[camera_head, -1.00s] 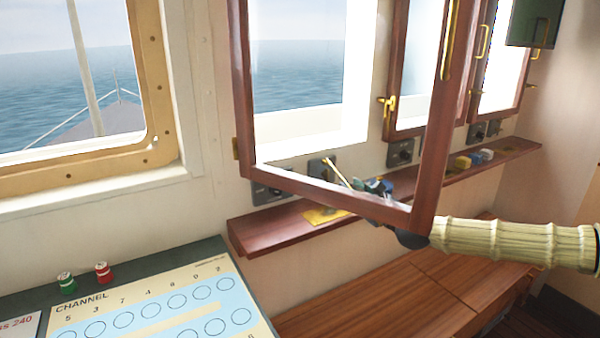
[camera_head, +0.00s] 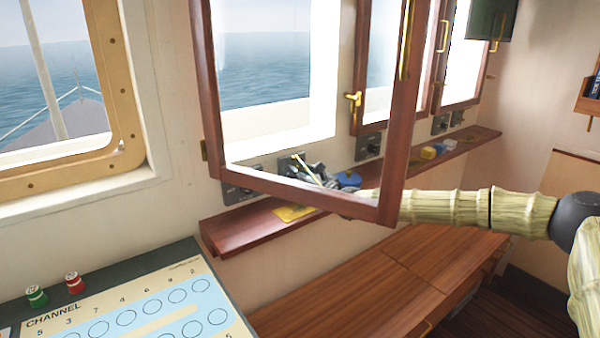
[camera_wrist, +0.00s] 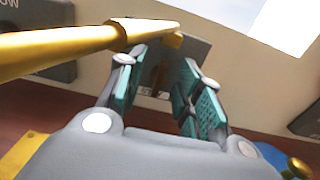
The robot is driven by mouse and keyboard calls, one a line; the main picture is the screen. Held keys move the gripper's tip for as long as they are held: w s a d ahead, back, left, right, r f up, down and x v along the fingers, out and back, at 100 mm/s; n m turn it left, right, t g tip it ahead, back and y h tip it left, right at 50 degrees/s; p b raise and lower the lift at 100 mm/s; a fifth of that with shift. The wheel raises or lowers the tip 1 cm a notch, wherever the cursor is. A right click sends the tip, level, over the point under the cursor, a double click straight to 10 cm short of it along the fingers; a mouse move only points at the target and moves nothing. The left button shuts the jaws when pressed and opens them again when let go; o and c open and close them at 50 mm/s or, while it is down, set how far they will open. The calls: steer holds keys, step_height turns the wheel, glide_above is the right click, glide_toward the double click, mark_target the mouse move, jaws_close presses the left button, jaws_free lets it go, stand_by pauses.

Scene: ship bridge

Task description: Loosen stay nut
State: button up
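The brass stay (camera_wrist: 60,48) is a rod crossing the upper left of the wrist view, with a thicker brass collar (camera_wrist: 148,31) at its end and a small brass knob-like part (camera_wrist: 174,42) beyond, possibly the nut. These are in front of a dark plate (camera_wrist: 190,60) on the wall. In the head view the stay (camera_head: 305,168) is a thin pale line behind the open window's glass. My gripper (camera_wrist: 165,72) has its teal-padded fingers apart, just below the collar and pointing at the plate. No contact can be made out. In the head view my gripper (camera_head: 318,177) is partly hidden.
The open wood-framed window (camera_head: 393,120) stands between the head camera and my gripper, its lower edge close to my arm. Below is a wooden shelf (camera_head: 235,232) with a yellow item (camera_head: 293,213) and a blue item (camera_head: 348,179). A channel panel (camera_head: 130,300) is at lower left.

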steer(key=shift+w+a, duration=0.1)
jaws_close()
